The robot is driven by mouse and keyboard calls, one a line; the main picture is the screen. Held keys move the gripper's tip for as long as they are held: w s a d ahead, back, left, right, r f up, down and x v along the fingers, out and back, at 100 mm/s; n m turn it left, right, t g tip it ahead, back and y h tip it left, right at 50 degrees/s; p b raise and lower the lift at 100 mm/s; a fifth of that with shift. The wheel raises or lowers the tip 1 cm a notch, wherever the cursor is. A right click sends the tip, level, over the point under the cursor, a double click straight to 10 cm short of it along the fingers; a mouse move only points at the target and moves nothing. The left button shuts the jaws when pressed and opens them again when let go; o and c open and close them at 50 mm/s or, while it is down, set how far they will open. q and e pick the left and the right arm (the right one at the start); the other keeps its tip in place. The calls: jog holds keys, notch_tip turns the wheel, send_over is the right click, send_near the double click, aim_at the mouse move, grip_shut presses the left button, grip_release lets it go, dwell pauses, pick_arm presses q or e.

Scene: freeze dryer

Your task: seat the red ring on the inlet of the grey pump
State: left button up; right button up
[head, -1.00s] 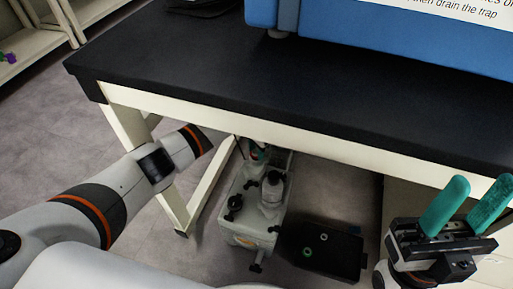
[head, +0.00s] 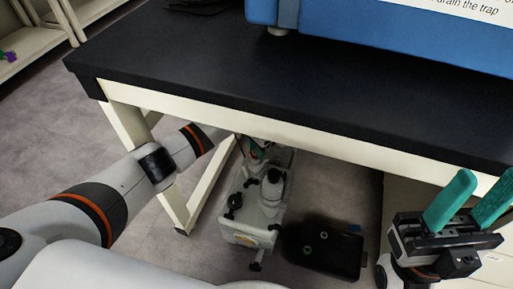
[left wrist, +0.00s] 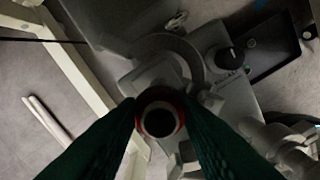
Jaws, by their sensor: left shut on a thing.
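The grey pump (head: 242,229) stands on the floor under the bench. My left gripper (head: 257,154) is at its far end, partly hidden by the bench edge and dim. In the left wrist view, the green fingers of my left gripper (left wrist: 162,122) are shut on the red ring (left wrist: 142,101), one finger at each side. The ring lines up with a dark round opening over the grey pump body (left wrist: 150,76). I cannot tell whether the ring touches the inlet or is above it. My right gripper (head: 465,203) is empty, its green fingers apart, at the right.
A black tray (head: 335,262) with small rings lies on the floor right of the pump. The black bench top (head: 300,95) and its cream frame (head: 180,107) overhang the pump. A blue machine (head: 390,30) stands on the bench. A bench leg (head: 208,185) is close to my left arm.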

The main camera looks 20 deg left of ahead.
pick_arm(q)
jog(key=o, duration=1)
jog(key=shift+o, duration=0.2)
jog(key=shift+s+f, duration=0.1)
jog(key=shift+f, duration=0.05)
